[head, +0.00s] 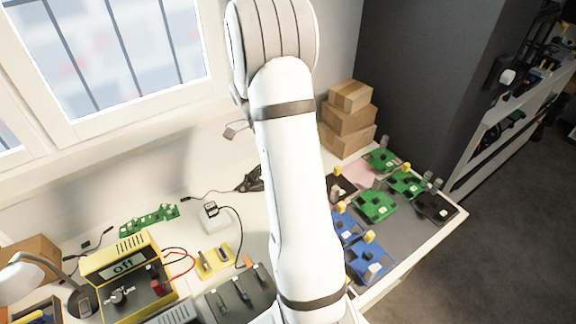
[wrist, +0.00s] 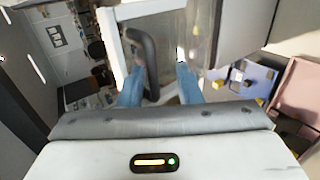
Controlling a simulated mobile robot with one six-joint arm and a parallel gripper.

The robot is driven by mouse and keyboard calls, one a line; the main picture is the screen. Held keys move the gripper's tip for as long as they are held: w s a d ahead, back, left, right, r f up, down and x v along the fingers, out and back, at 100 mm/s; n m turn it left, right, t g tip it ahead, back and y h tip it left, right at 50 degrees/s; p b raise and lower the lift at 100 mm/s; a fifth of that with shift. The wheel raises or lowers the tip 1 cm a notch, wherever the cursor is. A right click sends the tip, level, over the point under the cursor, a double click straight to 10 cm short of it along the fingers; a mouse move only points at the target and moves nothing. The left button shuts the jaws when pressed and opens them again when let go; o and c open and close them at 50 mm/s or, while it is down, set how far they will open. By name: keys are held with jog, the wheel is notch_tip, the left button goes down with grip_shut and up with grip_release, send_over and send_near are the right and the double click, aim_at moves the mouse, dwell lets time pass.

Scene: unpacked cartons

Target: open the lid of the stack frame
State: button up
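In the wrist view a pale-edged frame with a see-through grey panel (wrist: 174,40) lies just beyond my fingers. It looks like the stack frame's lid, but I cannot be sure. A dark curved handle (wrist: 150,62) stands at its left side. My gripper (wrist: 160,78) has two blue fingers spread wide apart, with the handle's lower end in the gap, nearer the left finger. I see no finger closed on the handle. In the head view my arm hides the gripper, and I cannot make out the frame there.
In the head view the white bench holds green boards (head: 376,205), blue boards (head: 367,259), a yellow meter (head: 116,262) and a small white box (head: 214,219). Stacked cartons (head: 348,120) stand at the back. Dark floor (head: 500,240) is clear at right.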

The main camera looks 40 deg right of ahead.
jog(key=shift+w, duration=0.1)
jog(key=b+v, duration=0.1)
jog(key=v, duration=0.6)
jog(key=shift+w+r+b, duration=0.2)
jog(key=shift+w+b, duration=0.05)
jog(key=shift+b, duration=0.05)
jog(key=shift+r, duration=0.1)
